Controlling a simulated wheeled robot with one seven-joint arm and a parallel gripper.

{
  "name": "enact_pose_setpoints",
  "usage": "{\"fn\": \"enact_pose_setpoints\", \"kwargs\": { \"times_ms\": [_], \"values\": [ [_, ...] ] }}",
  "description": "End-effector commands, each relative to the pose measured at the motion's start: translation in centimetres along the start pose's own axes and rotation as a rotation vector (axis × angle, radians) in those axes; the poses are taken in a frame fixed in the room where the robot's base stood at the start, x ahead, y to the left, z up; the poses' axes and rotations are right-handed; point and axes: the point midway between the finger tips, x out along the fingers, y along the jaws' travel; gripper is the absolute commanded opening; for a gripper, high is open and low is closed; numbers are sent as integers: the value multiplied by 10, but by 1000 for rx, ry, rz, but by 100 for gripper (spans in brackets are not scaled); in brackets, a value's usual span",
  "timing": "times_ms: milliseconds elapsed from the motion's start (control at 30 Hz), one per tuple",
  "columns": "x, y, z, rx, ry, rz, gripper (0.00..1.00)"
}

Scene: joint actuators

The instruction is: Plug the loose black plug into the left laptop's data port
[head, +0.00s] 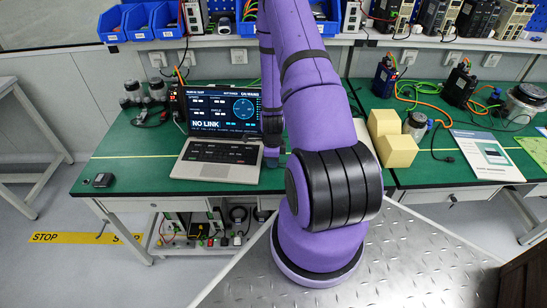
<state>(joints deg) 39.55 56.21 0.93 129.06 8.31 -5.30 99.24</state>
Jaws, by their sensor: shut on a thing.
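The left laptop (219,160) stands open on the green bench, its dark screen showing "NO LINK". My gripper (271,158) points down right beside the laptop's right edge, partly hidden behind my large purple arm. It is shut on the black plug, which is too small and too covered to make out. The data port on the laptop's side cannot be seen, so I cannot tell whether the plug touches it.
A small black box (103,180) lies at the bench's left front. Blue bins (137,22) line the shelf behind. The bench left of the laptop is mostly clear.

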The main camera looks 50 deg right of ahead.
Motion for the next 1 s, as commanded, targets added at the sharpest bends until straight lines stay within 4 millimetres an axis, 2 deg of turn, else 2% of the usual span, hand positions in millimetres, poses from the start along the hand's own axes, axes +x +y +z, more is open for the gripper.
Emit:
{"fn": "enact_pose_setpoints", "kwargs": {
  "times_ms": [467,500,600,633,1000],
  "values": [
    [5,0,2,-1,0,-1,5],
    [5,0,2,-1,0,-1,24],
    [5,0,2,-1,0,-1,47],
    [5,0,2,-1,0,-1,50],
    [0,0,2,-1,0,-1,50]
  ]
}}
